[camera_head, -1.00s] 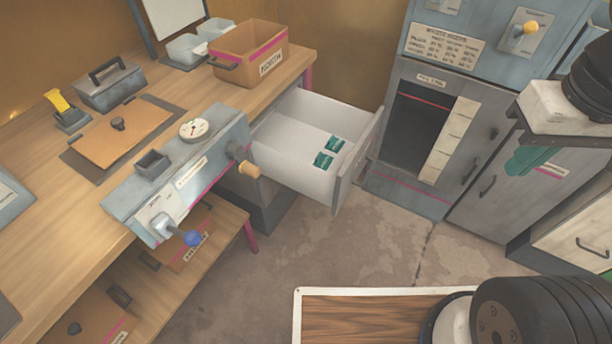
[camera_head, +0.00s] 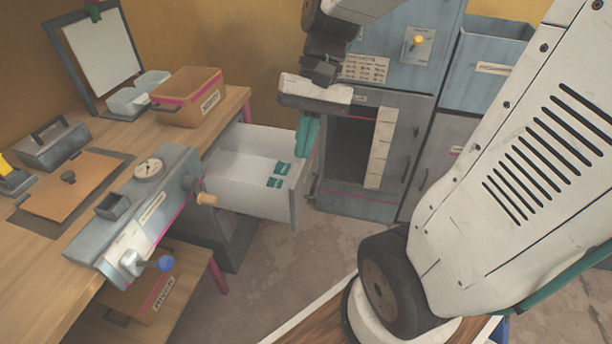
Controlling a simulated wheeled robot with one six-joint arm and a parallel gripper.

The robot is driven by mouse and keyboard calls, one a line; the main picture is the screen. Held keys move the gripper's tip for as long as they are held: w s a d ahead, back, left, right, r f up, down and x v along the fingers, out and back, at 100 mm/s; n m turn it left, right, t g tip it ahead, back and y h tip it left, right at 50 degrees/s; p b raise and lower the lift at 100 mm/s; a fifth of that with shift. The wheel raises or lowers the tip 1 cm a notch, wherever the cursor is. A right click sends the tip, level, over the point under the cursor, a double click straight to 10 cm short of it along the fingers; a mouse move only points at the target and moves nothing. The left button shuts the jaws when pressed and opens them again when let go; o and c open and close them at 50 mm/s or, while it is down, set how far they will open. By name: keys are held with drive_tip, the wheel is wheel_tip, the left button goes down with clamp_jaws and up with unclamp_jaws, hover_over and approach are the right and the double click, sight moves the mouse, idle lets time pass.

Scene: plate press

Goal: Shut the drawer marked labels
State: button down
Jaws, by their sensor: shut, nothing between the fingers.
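The drawer (camera_head: 232,183) under the workbench stands pulled open, with a white inside and a grey front panel. Two small teal packets lie in it. The outer face of its front is turned away, so I cannot read its marking. My gripper (camera_head: 306,137) points down with its teal fingers shut and empty. In the picture it overlaps the far end of the drawer's front panel. I cannot tell whether it touches the panel.
The workbench (camera_head: 225,112) carries an orange bin (camera_head: 187,103) and a lever-and-gauge panel (camera_head: 150,205); a wooden knob (camera_head: 207,199) juts out near the drawer. A grey cabinet (camera_head: 410,150) stands behind my gripper. The floor (camera_head: 290,265) before the drawer is clear.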

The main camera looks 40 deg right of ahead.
drive_tip(key=w+d+f+m+t+y, duration=0.4)
drive_tip(key=w+d+f+m+y, duration=0.6)
drive_tip(key=d+f, duration=0.35)
drive_tip(key=w+d+f+m+t, duration=0.2)
drive_tip(key=d+f+m+t, duration=0.45)
drive_tip(key=f, duration=0.45)
drive_tip(key=m+t+h, duration=0.4)
drive_tip(key=m+t, duration=0.2)
drive_tip(key=m, duration=0.1)
approach(304, 177)
drive_tip(key=x, duration=0.6)
drive_tip(key=shift+w+f, duration=0.2)
drive_tip(key=shift+w, duration=0.25)
drive_tip(key=shift+w+a, duration=0.1)
drive_tip(key=shift+w, duration=0.05)
